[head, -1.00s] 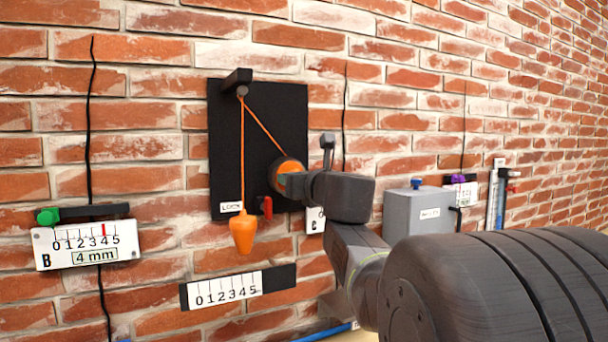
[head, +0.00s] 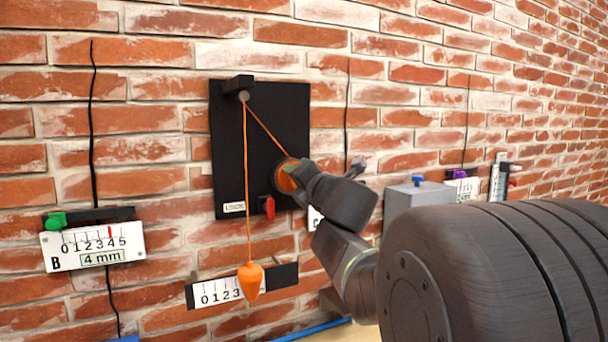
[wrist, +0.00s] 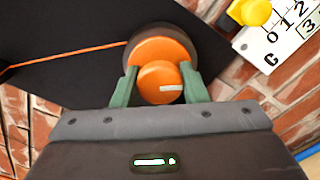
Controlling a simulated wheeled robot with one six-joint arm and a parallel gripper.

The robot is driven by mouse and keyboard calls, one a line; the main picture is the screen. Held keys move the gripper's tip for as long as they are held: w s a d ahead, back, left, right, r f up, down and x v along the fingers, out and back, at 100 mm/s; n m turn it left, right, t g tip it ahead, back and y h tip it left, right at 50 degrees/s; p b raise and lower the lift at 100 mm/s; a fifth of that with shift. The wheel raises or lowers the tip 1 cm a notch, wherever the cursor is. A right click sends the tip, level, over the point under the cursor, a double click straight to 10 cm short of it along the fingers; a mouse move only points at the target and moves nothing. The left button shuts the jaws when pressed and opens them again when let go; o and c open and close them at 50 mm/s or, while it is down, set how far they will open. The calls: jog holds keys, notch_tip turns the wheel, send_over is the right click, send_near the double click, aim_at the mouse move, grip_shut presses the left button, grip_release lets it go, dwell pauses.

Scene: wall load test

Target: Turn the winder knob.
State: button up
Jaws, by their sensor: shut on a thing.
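The orange winder knob (wrist: 160,82) sits on the dark winder drum on the black board (head: 226,135), with a pale mark on its face. My gripper (wrist: 160,90) has its two green fingers closed on either side of the knob. In the head view the orange winder (head: 286,177) is partly hidden by my wrist. An orange cord (head: 245,190) runs from the winder over a peg at the top and down to an orange plumb bob (head: 250,280). The bob hangs in front of the white scale (head: 212,295), covering its higher numbers.
A red lever (head: 268,206) beside a LOCK label (head: 234,208) is low on the board. Gauge B (head: 92,247) with a green knob is at left. A grey box (head: 415,203) with a blue knob stands at right. A yellow knob (wrist: 250,11) is near gauge C.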

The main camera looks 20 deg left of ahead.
jog(key=m+p, duration=0.3)
jog(key=m, duration=0.3)
jog(key=shift+m, duration=0.3)
jog(key=m+p, duration=0.3)
jog(key=m, duration=0.3)
jog(key=shift+p, duration=0.4)
jog(key=m+p, duration=0.3)
jog(key=m, duration=0.3)
jog(key=shift+m+p, duration=0.3)
jog(key=m+p, duration=0.2)
jog(key=m, duration=0.3)
jog(key=shift+f+m+p, duration=0.15)
jog(key=shift+m+p, duration=0.15)
jog(key=shift+m, duration=0.4)
jog(key=o, duration=0.9)
